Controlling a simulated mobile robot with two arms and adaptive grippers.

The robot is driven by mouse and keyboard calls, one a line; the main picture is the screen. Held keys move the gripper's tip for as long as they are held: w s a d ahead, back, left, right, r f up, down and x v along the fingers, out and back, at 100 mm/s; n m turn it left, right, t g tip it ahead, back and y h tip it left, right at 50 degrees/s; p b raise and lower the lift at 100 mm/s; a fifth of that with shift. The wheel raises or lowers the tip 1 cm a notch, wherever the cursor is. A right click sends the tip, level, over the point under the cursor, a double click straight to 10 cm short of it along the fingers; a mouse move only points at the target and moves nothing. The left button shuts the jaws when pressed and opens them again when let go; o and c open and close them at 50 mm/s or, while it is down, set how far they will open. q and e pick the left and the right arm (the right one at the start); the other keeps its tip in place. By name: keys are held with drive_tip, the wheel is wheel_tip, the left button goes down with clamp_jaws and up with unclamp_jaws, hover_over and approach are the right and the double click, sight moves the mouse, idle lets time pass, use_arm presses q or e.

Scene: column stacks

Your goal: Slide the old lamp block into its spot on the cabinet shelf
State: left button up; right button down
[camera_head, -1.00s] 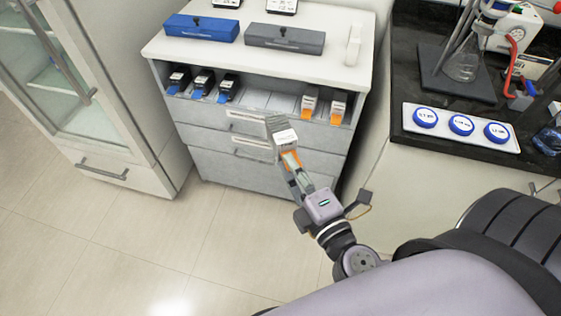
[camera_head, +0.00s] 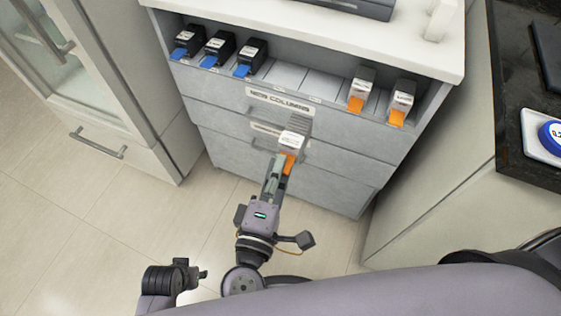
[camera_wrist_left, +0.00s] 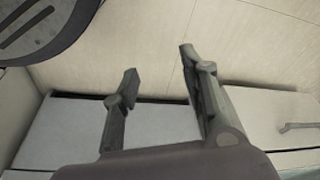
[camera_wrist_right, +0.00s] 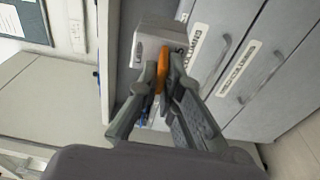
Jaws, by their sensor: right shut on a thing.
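The old lamp block is presumably the grey block with a white labelled face (camera_head: 294,138) and an orange tab. My right gripper (camera_head: 281,167) is shut on its orange tab and holds it in front of the cabinet drawers, below the shelf opening in the picture. The right wrist view shows the block (camera_wrist_right: 150,45) beyond my fingers (camera_wrist_right: 163,68), near the drawer labels. The cabinet shelf (camera_head: 288,76) has bare slots in its middle. My left gripper (camera_wrist_left: 158,62) is open and empty in the left wrist view.
Black blocks with blue tabs (camera_head: 252,52) stand on the shelf's left. Two grey blocks with orange tabs (camera_head: 361,86) stand on its right. The white cabinet top (camera_head: 300,30) overhangs the shelf. A dark counter (camera_head: 507,100) stands at right, a glass-door cabinet at left (camera_head: 95,70).

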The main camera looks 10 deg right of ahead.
sight(301, 117)
drive_tip(key=shift+w+a+f, duration=0.15)
drive_tip(key=shift+a, duration=0.15)
drive_tip(key=shift+w, duration=0.15)
drive_tip(key=shift+s+d+x, duration=0.1)
drive_tip(key=shift+d+x, duration=0.1)
drive_tip(key=shift+x, duration=1.2)
drive_tip(key=shift+s+d+x, duration=0.1)
drive_tip(key=shift+d+x, duration=0.05)
drive_tip(key=shift+x, duration=1.3)
drive_tip(key=shift+s+d+x, duration=0.1)
drive_tip(key=shift+d+x, duration=0.1)
drive_tip(key=shift+x, duration=2.35)
drive_tip(key=shift+w+d, duration=1)
drive_tip(key=shift+w, duration=0.15)
drive_tip(key=shift+s+d+x, duration=0.1)
drive_tip(key=shift+d+x, duration=0.1)
drive_tip(key=shift+x, duration=1.45)
drive_tip(key=shift+s+d+x, duration=0.1)
drive_tip(key=shift+d+x, duration=0.1)
drive_tip(key=shift+x, duration=1.45)
drive_tip(key=shift+f, duration=0.15)
use_arm(q)
drive_tip(key=shift+w+d+r, duration=0.1)
drive_tip(key=shift+w+r, duration=0.2)
drive_tip(key=shift+r, duration=0.2)
drive_tip(key=shift+w+d+r, duration=0.1)
drive_tip(key=shift+w+r, duration=0.2)
drive_tip(key=shift+r, duration=0.2)
use_arm(e)
drive_tip(key=shift+f, duration=0.1)
